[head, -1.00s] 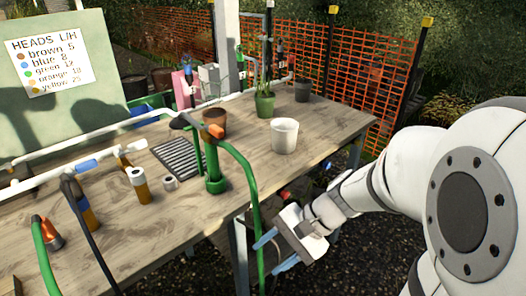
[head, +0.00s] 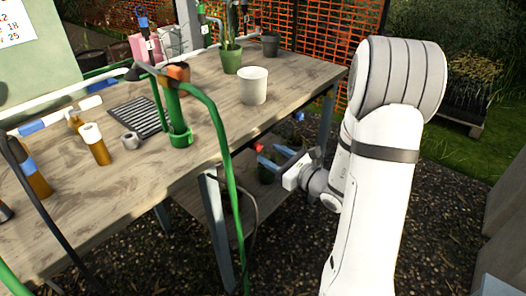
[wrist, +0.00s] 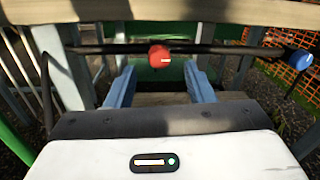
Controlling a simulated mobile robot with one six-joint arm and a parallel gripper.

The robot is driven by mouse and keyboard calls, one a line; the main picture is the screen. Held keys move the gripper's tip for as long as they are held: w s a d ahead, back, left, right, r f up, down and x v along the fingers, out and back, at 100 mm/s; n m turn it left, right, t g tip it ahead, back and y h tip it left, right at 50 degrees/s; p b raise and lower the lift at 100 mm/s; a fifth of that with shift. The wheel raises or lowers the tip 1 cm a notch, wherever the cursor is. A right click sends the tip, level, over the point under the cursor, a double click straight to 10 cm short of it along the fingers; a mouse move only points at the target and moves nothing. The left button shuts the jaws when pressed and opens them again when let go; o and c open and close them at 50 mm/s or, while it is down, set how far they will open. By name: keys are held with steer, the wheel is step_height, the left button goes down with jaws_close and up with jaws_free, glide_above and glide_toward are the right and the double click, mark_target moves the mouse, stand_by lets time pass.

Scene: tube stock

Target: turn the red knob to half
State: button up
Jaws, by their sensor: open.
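The red knob (wrist: 159,56) is on a dark horizontal pipe under the table's edge, near the middle of the wrist view. In the head view the red knob (head: 258,147) is a small red spot just past my fingertips. My gripper (head: 266,157) is below the table top, pointing at the pipe. In the wrist view my gripper (wrist: 160,70) is open, with one blue finger on each side of the knob's line. The knob appears beyond or between the tips; contact cannot be told. A faint pale mark shows on the knob, but its setting is unclear.
A blue knob (wrist: 301,58) is on the right of the same pipe. The wooden table edge (wrist: 230,11) runs close above my gripper. A green hose (head: 228,190) hangs left of it. A white pot (head: 253,86) stands on the table. A lower shelf (head: 200,195) lies beneath.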

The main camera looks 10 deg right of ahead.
mark_target(260, 148)
steer(key=shift+x, duration=2.05)
steer(key=shift+c, duration=0.5)
steer(key=c, duration=0.9)
steer(key=shift+f+b, duration=0.1)
steer(key=shift+b, duration=0.4)
